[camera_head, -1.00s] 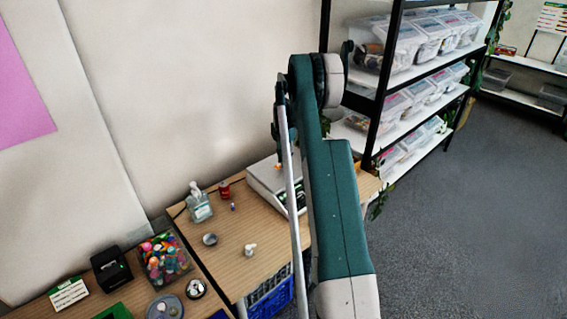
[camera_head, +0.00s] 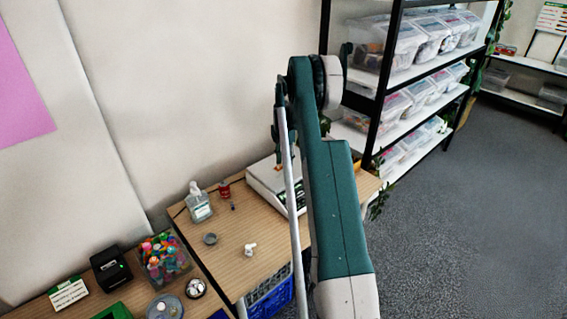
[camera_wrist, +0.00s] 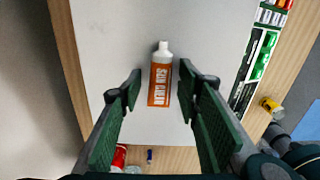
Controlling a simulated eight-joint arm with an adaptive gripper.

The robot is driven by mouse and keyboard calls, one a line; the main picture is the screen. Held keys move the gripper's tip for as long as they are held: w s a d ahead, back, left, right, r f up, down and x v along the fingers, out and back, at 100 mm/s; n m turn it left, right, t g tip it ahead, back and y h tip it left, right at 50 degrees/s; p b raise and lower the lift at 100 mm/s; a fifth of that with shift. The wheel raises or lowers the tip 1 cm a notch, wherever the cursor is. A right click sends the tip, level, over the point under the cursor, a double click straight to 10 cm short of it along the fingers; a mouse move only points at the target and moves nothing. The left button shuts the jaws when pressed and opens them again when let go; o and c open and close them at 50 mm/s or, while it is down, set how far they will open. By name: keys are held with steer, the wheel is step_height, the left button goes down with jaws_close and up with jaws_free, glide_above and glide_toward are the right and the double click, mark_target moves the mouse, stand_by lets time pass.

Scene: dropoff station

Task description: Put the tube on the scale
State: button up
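The tube (camera_wrist: 160,84), orange and white with a white cap, lies on the pale plate of the scale (camera_wrist: 105,45) in the wrist view. My gripper (camera_wrist: 160,92) is open, with one finger on each side of the tube and a clear gap to both; it holds nothing. In the head view the scale (camera_head: 262,178) stands at the back of the wooden table, partly hidden behind my arm. The tube is mostly hidden there.
A pump bottle (camera_head: 199,204), a red can (camera_head: 224,189), a small grey dish (camera_head: 210,239) and a white item (camera_head: 250,249) stand on the table left of the scale. A black shelf rack (camera_head: 385,100) with clear bins stands to the right.

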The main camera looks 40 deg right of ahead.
steer(key=shift+r, duration=0.1)
step_height(320, 180, up, 12)
steer(key=shift+p, duration=0.3)
stand_by(0.5)
steer(key=shift+w, duration=0.1)
stand_by(0.4)
